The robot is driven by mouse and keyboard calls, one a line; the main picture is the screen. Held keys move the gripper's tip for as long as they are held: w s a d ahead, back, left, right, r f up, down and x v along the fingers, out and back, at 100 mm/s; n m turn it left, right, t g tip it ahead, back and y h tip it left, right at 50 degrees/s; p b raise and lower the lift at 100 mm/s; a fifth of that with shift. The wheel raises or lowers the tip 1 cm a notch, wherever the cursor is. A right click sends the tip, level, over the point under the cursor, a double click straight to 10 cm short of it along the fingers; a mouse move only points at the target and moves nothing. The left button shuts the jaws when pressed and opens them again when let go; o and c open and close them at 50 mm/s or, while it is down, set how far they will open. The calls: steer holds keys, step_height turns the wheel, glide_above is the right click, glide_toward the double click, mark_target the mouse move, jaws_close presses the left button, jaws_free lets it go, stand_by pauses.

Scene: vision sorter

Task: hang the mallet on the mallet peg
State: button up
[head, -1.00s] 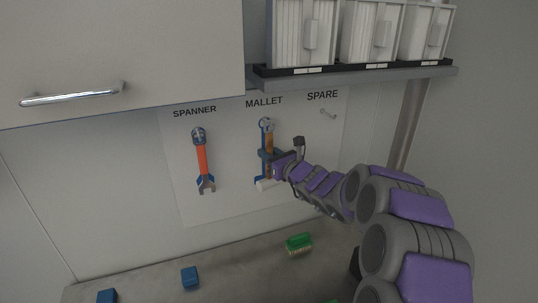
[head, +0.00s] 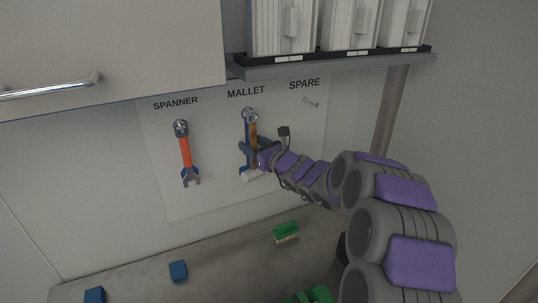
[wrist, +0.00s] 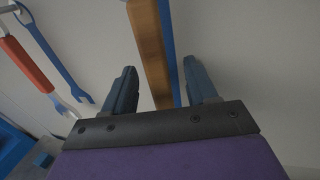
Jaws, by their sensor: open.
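The mallet (head: 254,131) has a brown wooden handle and a pale head at its lower end. It hangs head down at the MALLET place on the white board, its top at the round peg end (head: 249,114). A blue mallet shape shows behind it. My gripper (wrist: 160,68) is open, with one finger on each side of the wooden handle (wrist: 149,45) in the wrist view. Gaps show between the handle and both fingers. In the head view my gripper (head: 257,153) is at the lower handle, just above the head, and covers part of it.
The orange spanner (head: 185,152) hangs left of the mallet. The spare peg (head: 311,102) at right is empty. A shelf (head: 335,64) with white bins is above, beside a cabinet (head: 110,45). Blue blocks (head: 178,270) and a green brush (head: 286,232) lie on the counter below.

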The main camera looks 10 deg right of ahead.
steer(key=shift+p+v, duration=0.55)
steer(key=shift+v, duration=7.9)
steer(key=s+a+r+n+g+y, duration=0.1)
steer(key=s+a+n+g+y, duration=0.25)
steer(key=a+n, duration=0.35)
steer(key=s+a+r+n+g+y, duration=0.1)
steer(key=s+a+n+g+y, duration=0.25)
steer(key=a, duration=0.55)
steer(key=s+a+f+n+g+h, duration=0.1)
steer(key=s+a+f+n+g, duration=0.2)
steer(key=s, duration=0.4)
steer(key=s+a+f+n+g+h, duration=0.1)
steer(key=s+a+n+g, duration=0.25)
steer(key=s+n, duration=0.25)
steer(key=s+d+f+n+g+h, duration=0.2)
steer(key=s+f+n+g+h, duration=0.3)
steer(key=s, duration=0.7)
steer(key=s+d+f+n+h, duration=0.3)
steer(key=s+d+n+h, duration=0.3)
steer(key=d, duration=0.7)
steer(key=shift+s+d+h, duration=0.3)
steer(key=shift+s+h, duration=0.6)
steer(key=shift+s, duration=0.35)
steer(key=shift+t, duration=0.25)
